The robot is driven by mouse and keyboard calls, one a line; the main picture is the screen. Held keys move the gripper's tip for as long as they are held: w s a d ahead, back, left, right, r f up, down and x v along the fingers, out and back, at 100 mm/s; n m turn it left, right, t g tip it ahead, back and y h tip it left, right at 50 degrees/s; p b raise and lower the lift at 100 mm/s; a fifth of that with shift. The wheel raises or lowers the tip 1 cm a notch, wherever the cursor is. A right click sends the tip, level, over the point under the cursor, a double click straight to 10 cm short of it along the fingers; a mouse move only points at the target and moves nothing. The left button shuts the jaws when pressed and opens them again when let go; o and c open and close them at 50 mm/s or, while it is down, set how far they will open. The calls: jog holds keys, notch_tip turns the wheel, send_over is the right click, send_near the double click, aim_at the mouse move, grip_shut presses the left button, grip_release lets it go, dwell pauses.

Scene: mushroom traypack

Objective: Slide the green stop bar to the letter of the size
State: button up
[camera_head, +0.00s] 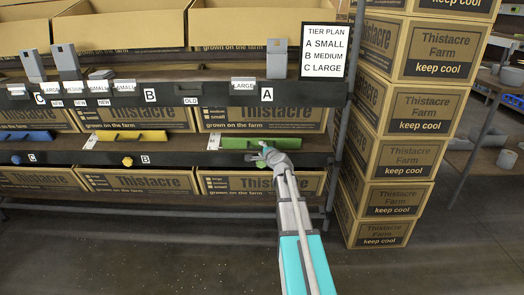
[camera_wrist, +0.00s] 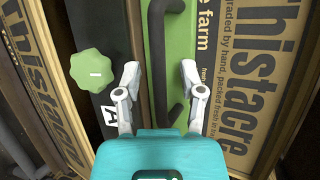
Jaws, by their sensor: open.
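The green stop bar (camera_head: 235,143) lies along the lower shelf, at its right part. It also shows in the wrist view (camera_wrist: 156,60), with a dark curved handle (camera_wrist: 156,35) on it. My gripper (camera_head: 264,155) is at the bar's front; in the wrist view my gripper (camera_wrist: 160,74) is open, its fingers on either side of the green bar and handle, holding nothing. A green knob (camera_wrist: 92,70) is left of the fingers on the dark rail, near a letter A plate (camera_wrist: 109,116). The tier plan sign (camera_head: 325,51) reads A small, B medium, C large.
A yellow bar (camera_head: 125,135) and a blue bar (camera_head: 28,136) lie further left, near lower labels B (camera_head: 145,160) and C (camera_head: 32,158). The upper rail carries letters C, B, A (camera_head: 267,95) and size cards. Stacked boxes (camera_head: 410,159) stand right.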

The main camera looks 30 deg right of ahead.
jog(key=w+d+r+p, duration=0.1)
jog(key=w, duration=0.1)
jog(key=w+d+p, duration=0.1)
jog(key=w+d, duration=0.1)
jog(key=w, duration=0.1)
jog(key=w+d+r, duration=0.1)
jog(key=w, duration=0.1)
jog(key=shift+w+d+r+p, duration=0.25)
jog(key=shift+w+r+p, duration=0.05)
jog(key=shift+r+p, duration=0.1)
jog(key=p+v, duration=0.3)
jog(key=v, duration=1.1)
jog(key=s+a+r+n+g+y+p, duration=0.2)
jog(key=a+r+n+p, duration=0.3)
jog(key=a+p, duration=0.5)
jog(key=s+a+r+n+g+y+p, duration=0.3)
jog(key=a+r+n+p, duration=0.3)
jog(key=a+p, duration=0.5)
jog(key=shift+a+r+g+y+p, duration=0.3)
jog(key=shift+a+r+g, duration=0.6)
jog(key=shift+a, duration=0.4)
jog(key=shift+s+r, duration=0.1)
jog(key=shift+s, duration=0.05)
